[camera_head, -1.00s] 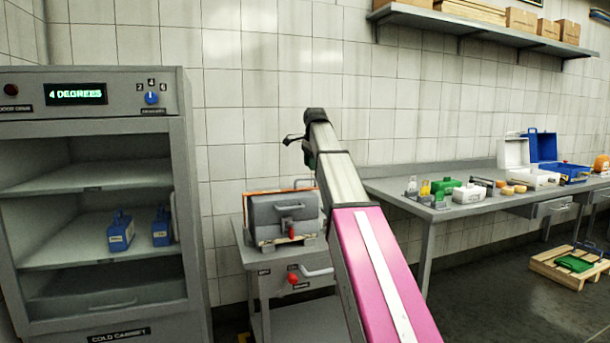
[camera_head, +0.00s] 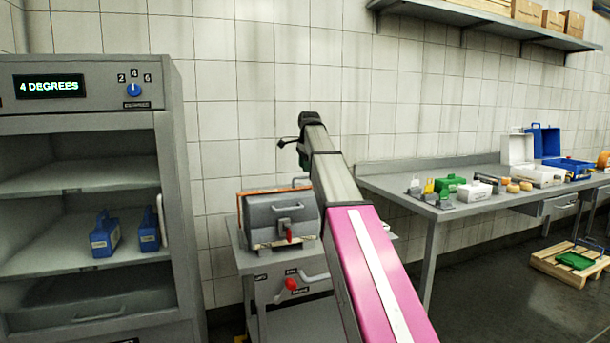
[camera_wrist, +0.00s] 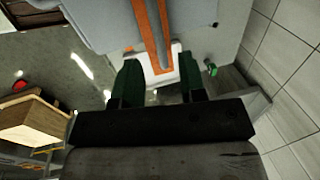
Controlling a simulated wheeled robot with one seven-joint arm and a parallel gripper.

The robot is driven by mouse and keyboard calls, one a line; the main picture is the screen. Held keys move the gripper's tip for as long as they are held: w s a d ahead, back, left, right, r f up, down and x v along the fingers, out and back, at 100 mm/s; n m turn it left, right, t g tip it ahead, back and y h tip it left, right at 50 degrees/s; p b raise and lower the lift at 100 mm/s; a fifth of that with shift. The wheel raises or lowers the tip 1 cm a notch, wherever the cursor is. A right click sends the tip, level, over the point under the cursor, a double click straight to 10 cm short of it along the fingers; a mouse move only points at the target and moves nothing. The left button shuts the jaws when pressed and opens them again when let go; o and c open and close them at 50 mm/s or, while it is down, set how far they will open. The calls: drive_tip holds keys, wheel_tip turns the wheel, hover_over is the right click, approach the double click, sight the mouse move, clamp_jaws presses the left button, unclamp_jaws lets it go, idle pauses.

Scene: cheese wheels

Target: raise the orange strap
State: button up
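The orange strap (camera_head: 262,190) runs along the top back edge of a grey case (camera_head: 280,217) in the head view. In the wrist view the strap (camera_wrist: 146,28) shows as orange bands by the case's grey surface (camera_wrist: 105,20), reaching down to a pale part between my fingers in the picture. My gripper (camera_wrist: 160,62) is open, its two dark green fingers apart. I cannot tell how far the strap lies beyond the fingertips. In the head view my arm hides the case's right end and most of my gripper.
The case stands on a small grey table (camera_head: 250,262) with a red knob (camera_head: 291,284). A cold cabinet (camera_head: 85,125) holding blue containers stands left.

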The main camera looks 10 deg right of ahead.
drive_tip(key=shift+w+a+f, duration=0.1)
drive_tip(key=shift+w+f, duration=0.1)
drive_tip(key=shift+f, duration=0.7)
drive_tip(key=shift+w+f, duration=0.15)
drive_tip(key=shift+f, duration=0.75)
clamp_jaws()
drive_tip(key=shift+w, duration=0.1)
